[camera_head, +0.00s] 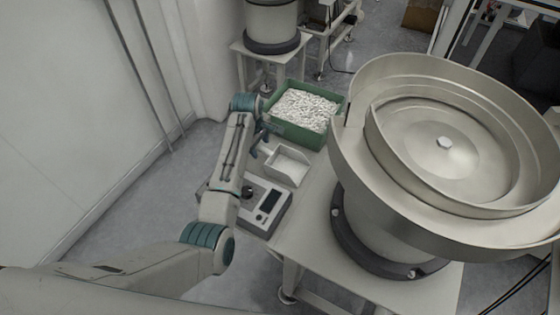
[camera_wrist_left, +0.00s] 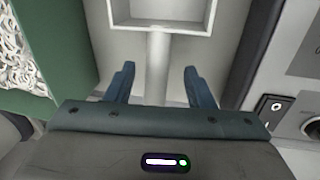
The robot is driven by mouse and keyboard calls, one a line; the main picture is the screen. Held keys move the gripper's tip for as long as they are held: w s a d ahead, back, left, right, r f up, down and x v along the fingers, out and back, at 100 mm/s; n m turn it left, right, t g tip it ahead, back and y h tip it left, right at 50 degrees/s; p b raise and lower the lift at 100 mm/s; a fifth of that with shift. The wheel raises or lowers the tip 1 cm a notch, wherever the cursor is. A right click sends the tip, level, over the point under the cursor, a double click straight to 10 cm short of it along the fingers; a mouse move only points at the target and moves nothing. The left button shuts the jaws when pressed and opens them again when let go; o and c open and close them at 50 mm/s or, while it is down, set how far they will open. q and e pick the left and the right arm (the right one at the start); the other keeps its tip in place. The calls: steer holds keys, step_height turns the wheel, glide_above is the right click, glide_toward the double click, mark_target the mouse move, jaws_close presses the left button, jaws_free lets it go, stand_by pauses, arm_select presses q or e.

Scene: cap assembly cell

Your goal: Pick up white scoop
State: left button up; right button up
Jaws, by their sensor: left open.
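In the left wrist view the scoop's handle (camera_wrist_left: 157,58) runs between the two blue fingers of my left gripper (camera_wrist_left: 158,85), which are apart. The handle's lower end is hidden behind the gripper body. The fingers do not visibly touch the handle. My right gripper is in neither view.
A green bin (camera_head: 296,134) full of white caps stands behind the scoop. A large metal bowl feeder (camera_head: 350,150) rises on the right. The table (camera_head: 312,188) is bare just right of the scoop.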

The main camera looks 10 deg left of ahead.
mark_target(262, 152)
arm_select(q)
steer(key=shift+w+d+f+p, duration=0.1)
steer(key=shift+w+f+p, duration=0.1)
steer(key=shift+f, duration=0.55)
steer(key=shift+w+d+f+p, duration=0.1)
steer(key=shift+w+d+f, duration=0.05)
steer(key=shift+f, duration=0.6)
steer(key=shift+w+d+f+p, duration=0.1)
steer(key=shift+w+f, duration=0.1)
steer(key=shift+f, duration=0.55)
jaws_close()
